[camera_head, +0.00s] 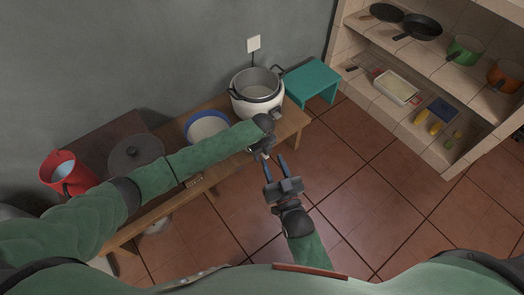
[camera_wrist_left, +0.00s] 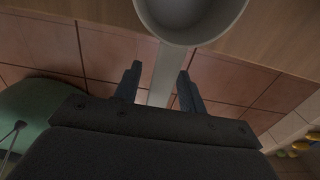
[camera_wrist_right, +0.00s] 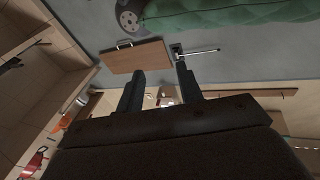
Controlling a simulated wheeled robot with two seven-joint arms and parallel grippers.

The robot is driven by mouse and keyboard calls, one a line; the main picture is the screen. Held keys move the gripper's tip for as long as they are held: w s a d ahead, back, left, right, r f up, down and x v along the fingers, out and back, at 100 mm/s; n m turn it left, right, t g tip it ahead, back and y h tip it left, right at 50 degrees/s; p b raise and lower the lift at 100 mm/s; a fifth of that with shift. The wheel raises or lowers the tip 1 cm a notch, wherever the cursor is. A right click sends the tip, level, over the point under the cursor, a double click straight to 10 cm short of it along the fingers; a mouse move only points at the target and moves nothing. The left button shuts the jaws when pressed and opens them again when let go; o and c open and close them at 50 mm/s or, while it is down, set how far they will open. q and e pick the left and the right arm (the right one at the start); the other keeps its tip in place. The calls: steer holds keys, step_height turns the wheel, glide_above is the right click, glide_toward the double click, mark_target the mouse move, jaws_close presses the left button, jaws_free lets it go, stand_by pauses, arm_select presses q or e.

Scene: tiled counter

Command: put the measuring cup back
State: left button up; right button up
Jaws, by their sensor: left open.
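In the left wrist view, a pale grey measuring cup (camera_wrist_left: 190,18) shows at the top, cut off by the frame edge. Its flat handle (camera_wrist_left: 160,76) runs down between the two fingers of my left gripper (camera_wrist_left: 154,88). That gripper is open, with a gap on either side of the handle. In the head view my left gripper (camera_head: 258,152) is at the front edge of the wooden bench, and I cannot make out the cup there. My right gripper (camera_head: 275,164) is open and empty over the floor, close to the left one; its spread fingers also show in the right wrist view (camera_wrist_right: 162,88).
A white rice cooker (camera_head: 256,108) and a blue-rimmed container (camera_head: 207,122) stand on the wooden bench (camera_head: 290,121). A teal stool (camera_head: 313,79) and tiled shelves (camera_head: 410,62) with pans are right. Floor between is clear.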

arm_select(q)
steer(key=shift+r, duration=0.5)
step_height(320, 180, up, 5)
steer(key=shift+f+p, duration=0.2)
steer(key=shift+p, duration=0.25)
step_height(320, 180, up, 6)
steer(key=shift+f+p, duration=0.1)
steer(key=shift+p, duration=0.3)
steer(key=shift+r, duration=0.35)
arm_select(e)
steer(key=s+f+g, duration=0.3)
steer(key=f, duration=0.6)
steer(key=s+f+g+h, duration=0.1)
steer(key=s+f+g, duration=0.2)
steer(key=f, duration=0.7)
steer(key=shift+s+d+f+g, duration=0.15)
steer(key=shift+s+d+g, duration=0.05)
steer(key=shift+s+g, duration=0.25)
steer(key=shift+w, duration=0.1)
